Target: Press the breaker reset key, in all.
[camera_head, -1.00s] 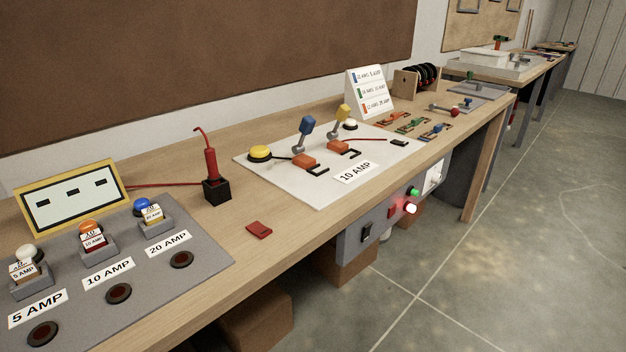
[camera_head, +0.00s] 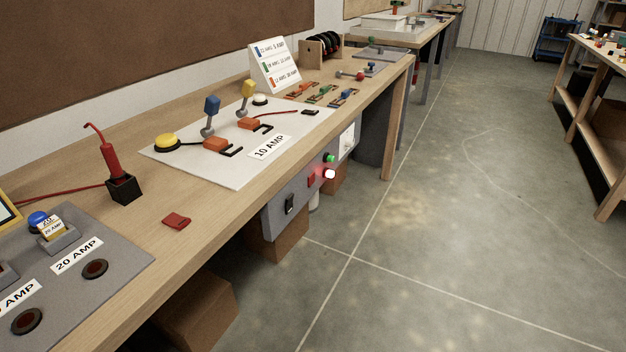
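A grey panel (camera_head: 271,217) hangs under the front edge of the workbench, near the middle of the view. It carries a black rocker switch (camera_head: 289,204), a small red key or button (camera_head: 311,180), a green button (camera_head: 330,158) and a glowing whitish-red lamp (camera_head: 329,174). A white plate (camera_head: 347,138) is at its far end. No label is readable on the panel, so I cannot tell for sure which part is the breaker reset key. Neither of my grippers is in view.
On the bench are a white board (camera_head: 185,173) with levers and a "10 AMP" label, a red probe (camera_head: 113,163) in a black holder, and a grey fuse board (camera_head: 122,262). Brown boxes (camera_head: 198,308) sit below the bench. The floor (camera_head: 430,240) right of it is clear.

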